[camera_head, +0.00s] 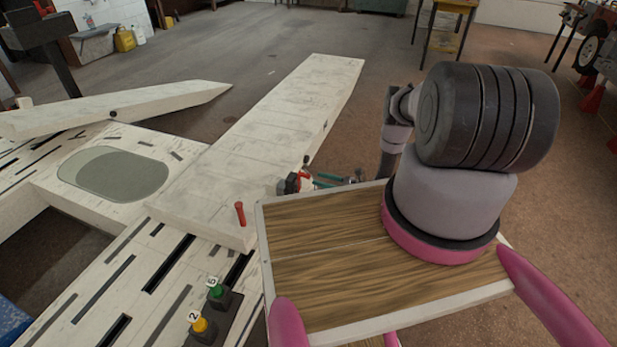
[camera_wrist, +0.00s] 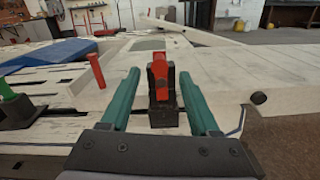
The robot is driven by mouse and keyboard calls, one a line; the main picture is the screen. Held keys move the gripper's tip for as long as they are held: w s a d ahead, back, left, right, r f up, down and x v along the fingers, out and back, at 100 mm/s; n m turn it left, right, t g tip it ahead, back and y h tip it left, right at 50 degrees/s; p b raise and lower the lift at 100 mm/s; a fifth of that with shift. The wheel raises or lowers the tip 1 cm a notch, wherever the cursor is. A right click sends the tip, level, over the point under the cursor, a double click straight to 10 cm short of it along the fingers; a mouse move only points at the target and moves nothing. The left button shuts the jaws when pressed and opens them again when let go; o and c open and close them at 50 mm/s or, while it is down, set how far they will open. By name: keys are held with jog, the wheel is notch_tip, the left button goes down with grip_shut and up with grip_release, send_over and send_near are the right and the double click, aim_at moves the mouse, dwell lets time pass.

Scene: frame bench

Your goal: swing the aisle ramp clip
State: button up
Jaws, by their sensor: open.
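A clip with a red lever and black base (camera_wrist: 160,85) stands upright at the near edge of a pale board, between my open fingers in the wrist view. In the head view its red and dark parts (camera_head: 292,183) show small beside the board's edge. My gripper (camera_wrist: 162,98) has two green fingers, one on each side of the clip, with gaps visible; I cannot tell whether either touches it. In the head view the green fingers of my gripper (camera_head: 322,180) show just right of the clip. The wooden deck hides what lies below them.
A red peg (camera_head: 240,213) stands left of the clip. A yellow knob tagged 2 (camera_head: 200,324) and a green knob (camera_head: 216,291) sit on a black block at front left. A long pale board (camera_head: 300,100) runs back. Open floor lies beyond it.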

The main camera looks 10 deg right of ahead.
aim_at(308, 176)
jog(key=x, duration=0.5)
jog(key=shift+w+a, duration=0.2)
jog(key=shift+a, duration=0.1)
grip_shut()
